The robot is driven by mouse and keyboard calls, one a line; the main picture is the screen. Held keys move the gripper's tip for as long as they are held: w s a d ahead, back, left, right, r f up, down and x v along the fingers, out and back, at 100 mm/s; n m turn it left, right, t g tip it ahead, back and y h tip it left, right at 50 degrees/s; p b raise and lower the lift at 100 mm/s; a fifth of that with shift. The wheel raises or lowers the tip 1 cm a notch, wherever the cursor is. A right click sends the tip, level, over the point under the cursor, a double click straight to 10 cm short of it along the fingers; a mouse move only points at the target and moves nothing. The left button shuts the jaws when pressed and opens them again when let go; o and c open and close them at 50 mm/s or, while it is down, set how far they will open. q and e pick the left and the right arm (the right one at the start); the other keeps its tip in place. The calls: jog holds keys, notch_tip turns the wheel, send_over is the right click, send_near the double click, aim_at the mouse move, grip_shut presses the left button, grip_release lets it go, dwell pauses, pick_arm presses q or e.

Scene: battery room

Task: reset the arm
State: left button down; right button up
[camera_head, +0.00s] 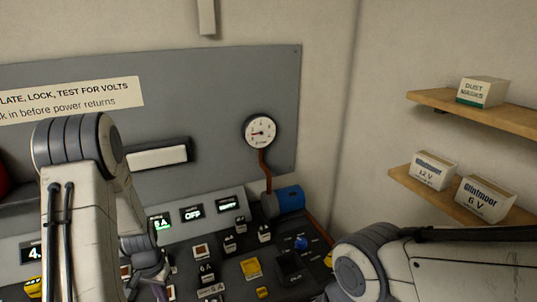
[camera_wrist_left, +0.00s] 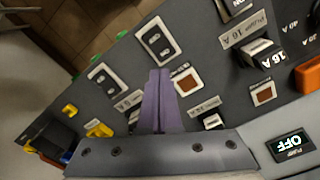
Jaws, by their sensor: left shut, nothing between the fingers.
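My left arm (camera_head: 85,200) rises at the left of the head view and bends over the control panel. Its gripper (camera_wrist_left: 157,75) shows in the left wrist view as two purple fingers pressed together, empty, above the dark panel. I cannot tell whether the fingertips touch the panel. In the head view the left gripper is mostly hidden at the bottom edge. My right arm (camera_head: 430,265) comes in at the lower right; its gripper is out of view.
The control panel (camera_head: 215,255) holds several switches, breakers and buttons. Its lit OFF display (camera_head: 192,213) also shows in the left wrist view (camera_wrist_left: 290,147). A round gauge (camera_head: 261,131) stands at the back wall. Wooden shelves (camera_head: 440,100) with boxes are at the right.

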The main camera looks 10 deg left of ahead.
pick_arm(q)
jog(key=d+r+m+b, duration=0.1)
jog(key=d+r+m, duration=0.1)
jog(key=d+r, duration=0.5)
jog(key=d+r+m+b, duration=0.1)
jog(key=d+r, duration=0.2)
jog(key=d, duration=0.8)
jog(key=s+d+r+m+b, duration=0.1)
jog(key=s+d+r+m, duration=0.1)
jog(key=s+d, duration=0.4)
jog(key=s+d+r+m+h+b, duration=0.1)
jog(key=s+d+r, duration=0.3)
jog(key=s, duration=0.6)
jog(key=shift+s+d+m+b, duration=0.35)
jog(key=shift+d+m, duration=0.35)
jog(key=shift+d, duration=0.45)
